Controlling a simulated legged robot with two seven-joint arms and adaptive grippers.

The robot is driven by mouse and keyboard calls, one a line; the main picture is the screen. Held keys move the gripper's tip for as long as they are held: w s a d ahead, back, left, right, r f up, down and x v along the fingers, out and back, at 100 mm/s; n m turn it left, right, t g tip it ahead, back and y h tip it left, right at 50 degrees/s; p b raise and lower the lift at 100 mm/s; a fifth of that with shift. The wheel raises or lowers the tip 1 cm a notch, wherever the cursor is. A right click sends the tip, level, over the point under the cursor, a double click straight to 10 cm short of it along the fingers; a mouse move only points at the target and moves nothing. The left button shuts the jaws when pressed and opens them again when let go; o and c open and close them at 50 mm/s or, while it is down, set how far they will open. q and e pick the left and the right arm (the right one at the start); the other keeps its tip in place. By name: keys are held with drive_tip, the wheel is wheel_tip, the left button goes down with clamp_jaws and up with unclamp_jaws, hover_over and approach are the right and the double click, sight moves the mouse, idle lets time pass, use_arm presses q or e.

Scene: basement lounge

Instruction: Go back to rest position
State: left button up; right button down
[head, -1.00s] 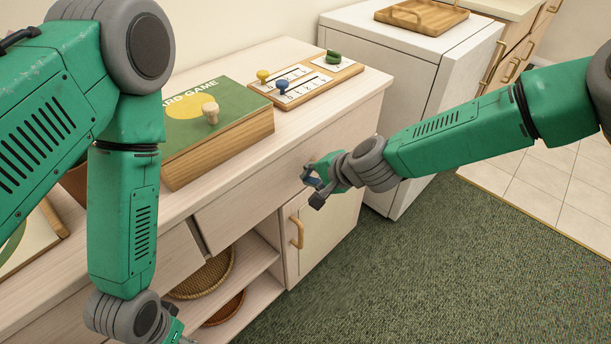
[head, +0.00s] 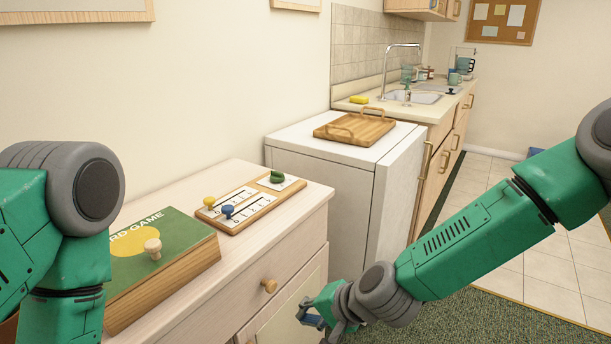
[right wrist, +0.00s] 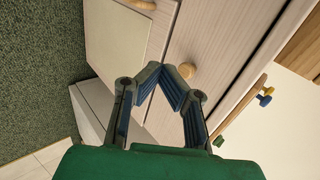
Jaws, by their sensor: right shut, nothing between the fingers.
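My right gripper (head: 311,318) is in front of the wooden cabinet, low and right of centre in the head view. It is shut and empty, and its fingertips meet in the right wrist view (right wrist: 166,78). A round drawer knob (head: 269,286) is above and to the left of it; the knob also shows just beyond the fingers in the right wrist view (right wrist: 187,70). I cannot tell whether they touch. My left arm fills the left edge of the head view, and its gripper is out of the picture.
On the cabinet top (head: 240,180) lie a board game box (head: 170,240) with a wooden peg and a wooden board (head: 250,203) with coloured knobs. A white appliance (head: 330,165) bearing a wooden tray (head: 355,128) stands beyond. Green carpet lies at right.

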drive_tip(key=s+d+f+n+g+h, duration=0.3)
drive_tip(key=s+d+f+n+h, duration=0.1)
drive_tip(key=s+d+f, duration=1.1)
drive_tip(key=s+d+n+g+h, duration=0.1)
drive_tip(key=s+d+n+h, duration=0.1)
drive_tip(key=s+d, duration=1)
drive_tip(key=s+h, duration=0.1)
drive_tip(key=s, duration=0.1)
drive_tip(key=shift+s+d+r+n+h, duration=0.2)
drive_tip(key=shift+s+r+n+h, duration=0.1)
drive_tip(key=shift+s+r+n, duration=0.1)
drive_tip(key=shift+w, duration=0.15)
drive_tip(key=shift+d+f, duration=0.15)
drive_tip(key=shift+d, duration=0.25)
drive_tip(key=shift+a, duration=0.35)
drive_tip(key=shift+d, duration=0.25)
